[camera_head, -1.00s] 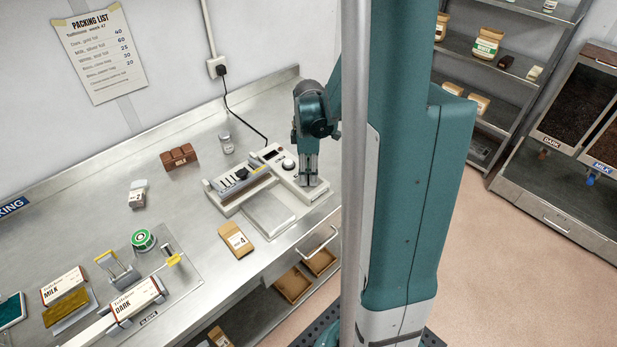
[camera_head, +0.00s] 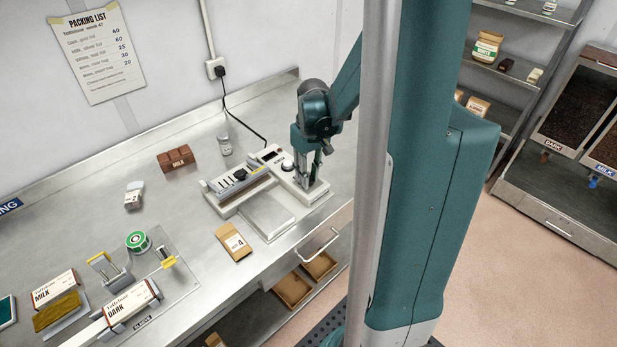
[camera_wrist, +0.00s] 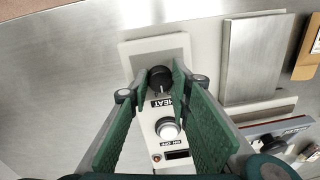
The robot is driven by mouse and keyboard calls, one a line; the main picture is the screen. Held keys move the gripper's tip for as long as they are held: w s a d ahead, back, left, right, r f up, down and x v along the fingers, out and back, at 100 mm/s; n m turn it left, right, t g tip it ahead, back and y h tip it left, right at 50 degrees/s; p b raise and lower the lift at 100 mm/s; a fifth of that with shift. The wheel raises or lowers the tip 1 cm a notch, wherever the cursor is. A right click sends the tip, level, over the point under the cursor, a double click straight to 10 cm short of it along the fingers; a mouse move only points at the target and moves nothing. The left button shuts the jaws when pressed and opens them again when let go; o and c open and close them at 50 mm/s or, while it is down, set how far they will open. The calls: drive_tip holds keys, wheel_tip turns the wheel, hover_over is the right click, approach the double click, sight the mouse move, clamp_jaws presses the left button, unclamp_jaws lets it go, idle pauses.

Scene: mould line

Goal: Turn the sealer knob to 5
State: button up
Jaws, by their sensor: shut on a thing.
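The sealer (camera_head: 218,202) stands on the steel bench, a pale machine with a flat plate at its front. Its black knob (camera_wrist: 160,78) shows in the wrist view, above a HEAT label (camera_wrist: 163,104). A light pointer mark shows on the knob's label side; no dial numbers can be read. My gripper (camera_wrist: 161,76) is shut on the knob, one green finger on each side. In the head view my gripper (camera_head: 307,184) points down at the sealer's right end, and hides the knob.
A round white ON/OFF button (camera_wrist: 167,128) and a small dark display (camera_wrist: 177,155) sit beside the knob. A brown pouch marked 4 (camera_head: 234,243) lies in front of the sealer. A glass jar (camera_head: 225,145) and a chocolate block (camera_head: 176,158) stand left of it.

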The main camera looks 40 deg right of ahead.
drive_tip(key=m+b, duration=0.1)
drive_tip(key=m, duration=1.1)
drive_tip(key=shift+a, duration=0.1)
idle(0.4)
drive_tip(key=o, duration=0.9)
drive_tip(key=shift+r, duration=0.15)
drive_tip(key=shift+s+r, duration=0.15)
drive_tip(key=shift+r, duration=2.8)
drive_tip(key=shift+s+r, duration=0.15)
drive_tip(key=shift+r, duration=2.75)
